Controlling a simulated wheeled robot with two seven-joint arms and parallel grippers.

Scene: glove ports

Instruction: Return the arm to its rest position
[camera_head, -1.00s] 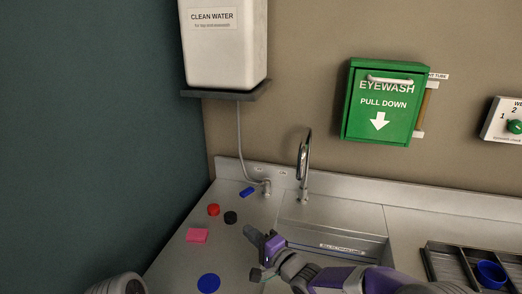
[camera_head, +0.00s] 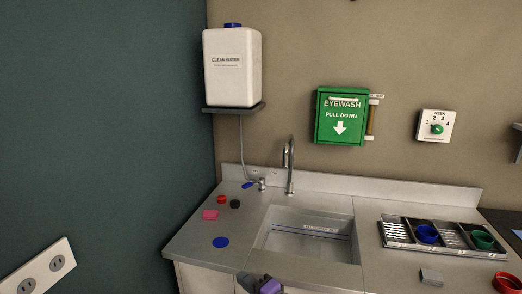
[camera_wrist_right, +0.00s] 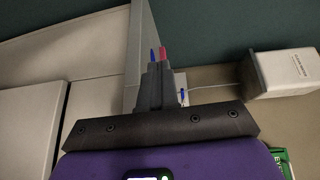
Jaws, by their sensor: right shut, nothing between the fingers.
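My right gripper (camera_head: 258,284) shows at the bottom edge of the head view, in front of the counter's front edge and below the sink. Its purple and dark grey parts are partly cut off by the frame. In the right wrist view its dark fingers (camera_wrist_right: 157,82) are together with nothing held between them. The rest of my right arm is out of the head view. My left gripper is not in view.
An eyewash box (camera_head: 340,130) and water tank (camera_head: 232,80) hang behind. A wall outlet (camera_head: 40,272) is lower left.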

